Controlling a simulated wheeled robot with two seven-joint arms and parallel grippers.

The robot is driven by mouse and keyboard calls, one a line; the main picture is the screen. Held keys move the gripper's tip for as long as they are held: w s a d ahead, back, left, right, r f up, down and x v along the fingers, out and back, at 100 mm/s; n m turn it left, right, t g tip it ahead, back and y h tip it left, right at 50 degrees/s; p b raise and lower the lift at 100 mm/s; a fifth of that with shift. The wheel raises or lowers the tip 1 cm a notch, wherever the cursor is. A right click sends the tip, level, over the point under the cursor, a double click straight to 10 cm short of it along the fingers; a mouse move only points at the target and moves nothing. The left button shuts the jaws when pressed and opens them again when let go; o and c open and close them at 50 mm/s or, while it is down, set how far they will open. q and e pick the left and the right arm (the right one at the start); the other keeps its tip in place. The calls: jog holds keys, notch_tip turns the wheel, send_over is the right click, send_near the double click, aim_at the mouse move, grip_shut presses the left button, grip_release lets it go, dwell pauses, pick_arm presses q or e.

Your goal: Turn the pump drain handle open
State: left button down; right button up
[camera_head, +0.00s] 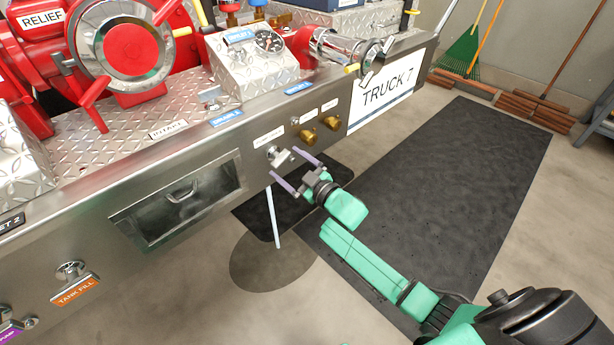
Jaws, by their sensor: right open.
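A small silver T-shaped handle (279,156) sits on the bumper's front face under a white label (268,137) too small to read. I take it to be the pump drain handle. My right gripper (296,170) is open, its two purple fingers pointing at the handle, one on its upper right and one on its lower left. Whether the fingers touch it I cannot tell. Nothing is visibly held. My left gripper is not in view.
Two brass fittings (308,136) are right of the handle. A pale vertical pipe or stream (272,217) drops below the bumper to a dark round floor patch (262,265). A recessed box (185,200) is left. Black mats (450,170) cover the floor at right.

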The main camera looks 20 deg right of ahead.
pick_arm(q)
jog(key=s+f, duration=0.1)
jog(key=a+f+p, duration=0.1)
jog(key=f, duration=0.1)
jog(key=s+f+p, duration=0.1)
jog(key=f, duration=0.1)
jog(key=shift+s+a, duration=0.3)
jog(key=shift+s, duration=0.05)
pick_arm(e)
jog(key=v, duration=1.2)
jog(key=shift+s, duration=0.4)
jog(key=shift+d, duration=0.1)
